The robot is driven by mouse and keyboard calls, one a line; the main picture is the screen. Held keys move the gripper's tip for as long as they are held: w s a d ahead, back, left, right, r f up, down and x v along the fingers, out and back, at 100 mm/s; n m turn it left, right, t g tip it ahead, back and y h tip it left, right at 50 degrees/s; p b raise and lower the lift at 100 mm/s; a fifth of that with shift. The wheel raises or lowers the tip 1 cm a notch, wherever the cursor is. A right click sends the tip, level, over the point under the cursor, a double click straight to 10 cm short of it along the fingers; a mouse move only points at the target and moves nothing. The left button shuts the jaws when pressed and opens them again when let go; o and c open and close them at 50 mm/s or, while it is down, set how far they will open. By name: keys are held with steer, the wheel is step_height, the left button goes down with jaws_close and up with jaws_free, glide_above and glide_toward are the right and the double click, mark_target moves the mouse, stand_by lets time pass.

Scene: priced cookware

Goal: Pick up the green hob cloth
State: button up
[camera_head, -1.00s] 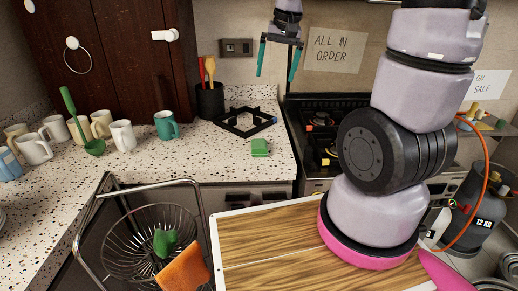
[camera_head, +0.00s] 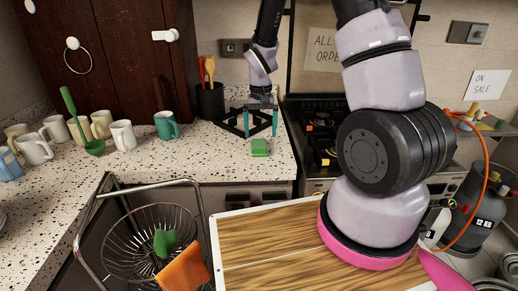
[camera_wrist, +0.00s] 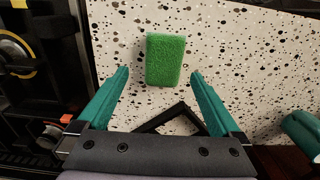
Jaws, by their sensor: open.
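The green hob cloth (camera_head: 260,147) looks like a small, thick rectangular pad with a rough top. It lies on the speckled countertop (camera_head: 220,160) near the front edge, left of the stove. It shows whole in the wrist view (camera_wrist: 165,60), beyond and between the fingertips. My gripper (camera_head: 260,133) is open and empty, with teal fingers pointing down. It is above the counter, over or just behind the cloth; the exact height is hard to tell. Nothing hides the cloth.
A black pan-support frame (camera_head: 232,121) lies just behind the cloth, close under my gripper. A black utensil pot (camera_head: 210,102) and a teal mug (camera_head: 166,126) stand to the left. The stove (camera_head: 322,140) is to the right. Several mugs stand farther left.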

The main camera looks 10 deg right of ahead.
mark_target(259, 144)
steer(key=f, duration=0.6)
steer(key=shift+a, duration=0.25)
steer(key=shift+r, duration=0.1)
steer(key=c, duration=1.4)
step_height(259, 144, up, 10)
steer(key=shift+c, duration=0.2)
